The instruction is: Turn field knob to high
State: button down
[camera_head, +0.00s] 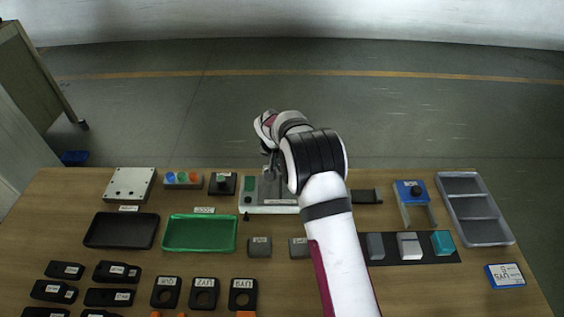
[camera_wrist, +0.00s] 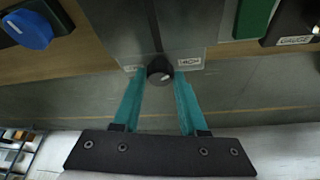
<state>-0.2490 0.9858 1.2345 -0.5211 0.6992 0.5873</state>
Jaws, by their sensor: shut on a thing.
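The field knob (camera_wrist: 160,70) is a small dark round knob with a short light mark, at the edge of a grey metal plate in the wrist view. My gripper (camera_wrist: 159,78) has its two teal fingers on either side of the knob, shut on it. A label that seems to read HIGH (camera_wrist: 188,63) is just right of the knob; another small label (camera_wrist: 133,68) is on its left, too small to read. In the head view, my gripper (camera_head: 270,165) is over the grey device (camera_head: 282,209) at the table's back, and my arm hides the knob.
A green tray (camera_head: 200,234) and a black tray (camera_head: 122,230) lie in front. A blue-topped fixture (camera_head: 410,191) and grey compartment tray (camera_head: 474,208) are at right.

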aim_at(276, 186)
dwell(0.4)
jog(key=shift+c, duration=2.2)
grip_release()
jog(key=v, duration=1.5)
jog(key=shift+r, duration=0.4)
jog(key=shift+s+a, duration=0.1)
